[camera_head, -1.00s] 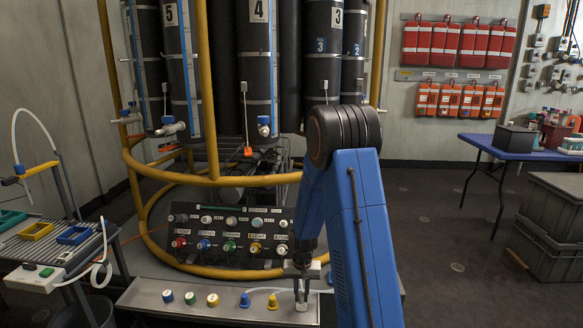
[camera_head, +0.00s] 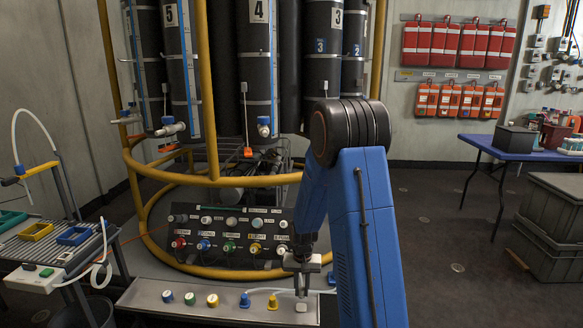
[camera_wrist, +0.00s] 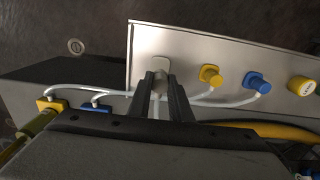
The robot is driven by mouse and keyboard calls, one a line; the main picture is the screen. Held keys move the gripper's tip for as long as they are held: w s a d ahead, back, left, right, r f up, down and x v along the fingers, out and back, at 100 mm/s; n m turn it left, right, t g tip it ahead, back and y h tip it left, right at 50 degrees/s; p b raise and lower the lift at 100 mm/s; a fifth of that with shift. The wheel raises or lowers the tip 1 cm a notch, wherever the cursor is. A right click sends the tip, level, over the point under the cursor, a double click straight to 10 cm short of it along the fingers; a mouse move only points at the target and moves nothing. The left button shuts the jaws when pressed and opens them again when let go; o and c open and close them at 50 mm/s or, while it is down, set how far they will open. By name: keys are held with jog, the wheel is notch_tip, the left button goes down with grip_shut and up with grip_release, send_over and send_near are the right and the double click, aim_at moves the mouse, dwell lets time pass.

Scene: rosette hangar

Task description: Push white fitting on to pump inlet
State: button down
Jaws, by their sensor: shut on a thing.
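My gripper (camera_head: 301,288) is over the right end of the metal tray-like panel (camera_head: 226,301). In the wrist view my gripper (camera_wrist: 161,92) is shut on the pale white fitting (camera_wrist: 160,82), mostly hidden between its fingers. A light square inlet base (camera_wrist: 156,64) lies on the panel just beyond the fingertips; in the head view it is the small white piece (camera_head: 301,307) below my gripper. Whether the fitting touches it I cannot tell. A yellow fitting (camera_wrist: 211,76) and a blue fitting (camera_wrist: 257,83) sit on the panel beside it, with white hoses attached.
Another yellow fitting (camera_wrist: 50,105) and blue fitting (camera_wrist: 96,108) lie at the left of the wrist view, with a hose nearby. A sloped control panel (camera_head: 230,236) and a yellow rail (camera_head: 210,183) stand behind. Several knobs line the panel's left part.

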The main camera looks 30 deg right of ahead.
jog(key=shift+r, duration=0.1)
dwell(0.5)
jog(key=w+d+r+n+h, duration=0.6)
jog(key=d+r+n, duration=0.15)
jog(key=n, duration=0.55)
jog(key=w+a+r+n+t, duration=0.7)
jog(key=w+r+n+t, duration=0.3)
jog(key=w+n, duration=0.15)
jog(key=shift+m, duration=0.25)
jog(key=shift+x, duration=2.85)
jog(key=shift+w+d+f, duration=0.15)
jog(key=shift+w+d, duration=0.05)
jog(key=shift+d, duration=0.05)
jog(key=c, duration=1.5)
grip_release()
jog(key=shift+c, duration=0.2)
